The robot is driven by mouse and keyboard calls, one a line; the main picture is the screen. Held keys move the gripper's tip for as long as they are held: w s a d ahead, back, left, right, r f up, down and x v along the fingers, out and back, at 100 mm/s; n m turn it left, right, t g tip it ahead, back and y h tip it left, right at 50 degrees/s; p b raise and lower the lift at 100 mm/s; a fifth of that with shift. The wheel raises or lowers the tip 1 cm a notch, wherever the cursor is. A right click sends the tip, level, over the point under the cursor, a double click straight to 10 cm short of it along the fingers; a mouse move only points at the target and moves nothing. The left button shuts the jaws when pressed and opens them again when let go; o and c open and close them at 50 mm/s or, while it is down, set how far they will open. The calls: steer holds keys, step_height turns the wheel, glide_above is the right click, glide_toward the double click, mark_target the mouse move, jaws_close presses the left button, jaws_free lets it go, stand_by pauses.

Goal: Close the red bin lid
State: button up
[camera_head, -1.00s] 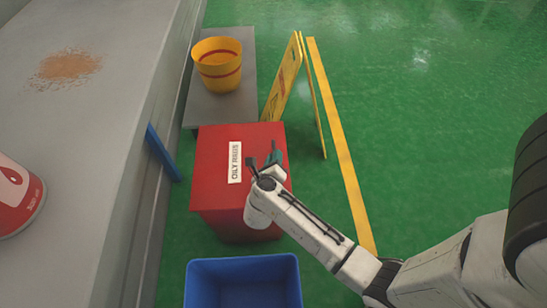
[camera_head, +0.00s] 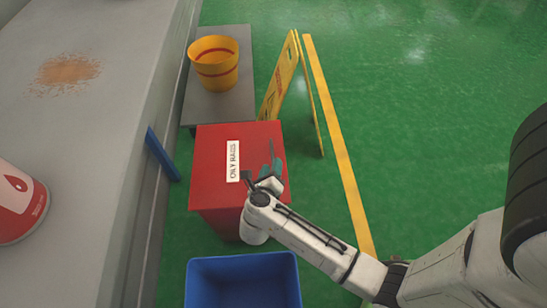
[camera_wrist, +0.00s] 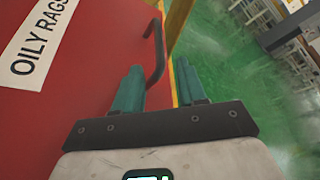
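The red bin (camera_head: 210,175) stands on the green floor in the head view. Its red lid (camera_head: 215,145) lies across the top and looks flat, with a white "OILY RAGS" label (camera_head: 233,160). The lid also fills the left of the wrist view (camera_wrist: 90,75). A dark bent handle (camera_wrist: 157,55) shows near the lid's right edge. My gripper (camera_head: 266,176) is over the front right part of the lid. Contact with the lid cannot be told.
A blue open bin (camera_head: 243,285) stands in front of the red bin. A grey counter (camera_head: 100,130) runs along the left. Behind are a yellow bucket (camera_head: 215,65) on a grey platform (camera_head: 215,100) and a yellow folding sign (camera_head: 280,78). Green floor is free at the right.

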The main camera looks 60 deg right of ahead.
steer(key=v, duration=0.6)
steer(key=shift+d+r+p, duration=0.1)
steer(key=shift+p, duration=0.3)
steer(key=shift+w, duration=0.15)
